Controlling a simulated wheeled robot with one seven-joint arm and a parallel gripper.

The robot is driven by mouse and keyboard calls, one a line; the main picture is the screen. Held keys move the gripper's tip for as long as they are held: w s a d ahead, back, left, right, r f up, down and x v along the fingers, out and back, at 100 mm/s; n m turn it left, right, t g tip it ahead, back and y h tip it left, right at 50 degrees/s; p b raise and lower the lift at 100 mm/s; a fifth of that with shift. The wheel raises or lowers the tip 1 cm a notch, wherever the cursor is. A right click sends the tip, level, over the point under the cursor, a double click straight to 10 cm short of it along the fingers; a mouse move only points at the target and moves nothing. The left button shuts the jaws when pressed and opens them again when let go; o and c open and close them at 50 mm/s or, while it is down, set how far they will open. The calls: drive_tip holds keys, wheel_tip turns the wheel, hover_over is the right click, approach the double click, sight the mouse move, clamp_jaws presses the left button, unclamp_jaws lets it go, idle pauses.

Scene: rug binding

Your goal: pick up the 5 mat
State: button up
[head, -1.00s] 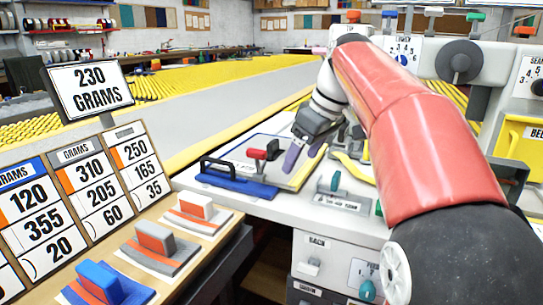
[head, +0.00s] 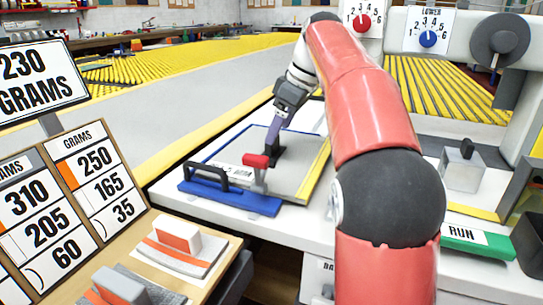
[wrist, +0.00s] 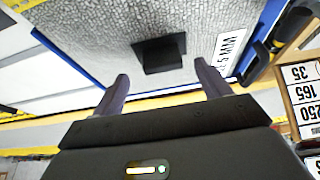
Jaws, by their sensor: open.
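A grey textured mat (head: 293,182) lies flat on the white bench in the head view. It also shows in the wrist view (wrist: 105,45), with a white label (wrist: 232,52) reading about "5 MM"; the start of the label is unclear. A dark block (wrist: 160,55) stands up from the mat's middle. My gripper (head: 272,138) is above the mat in the head view. In the wrist view my gripper (wrist: 160,85) is open and empty, its two purple fingers apart, with the dark block seen beyond the gap between them.
A blue clamp bar (head: 232,197) with a black handle and a red-knobbed lever (head: 257,161) stand at the mat's near edge. Sample blocks (head: 180,235) and a grams board (head: 95,180) are at left. A green RUN switch (head: 478,240) is at right.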

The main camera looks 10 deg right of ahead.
sight(273, 148)
drive_tip(key=x, duration=0.4)
drive_tip(key=shift+a+f+b, duration=0.25)
drive_tip(key=shift+b, duration=0.15)
drive_tip(key=c, duration=1.2)
drive_tip(key=shift+c, duration=0.4)
drive_tip(key=shift+r, duration=0.15)
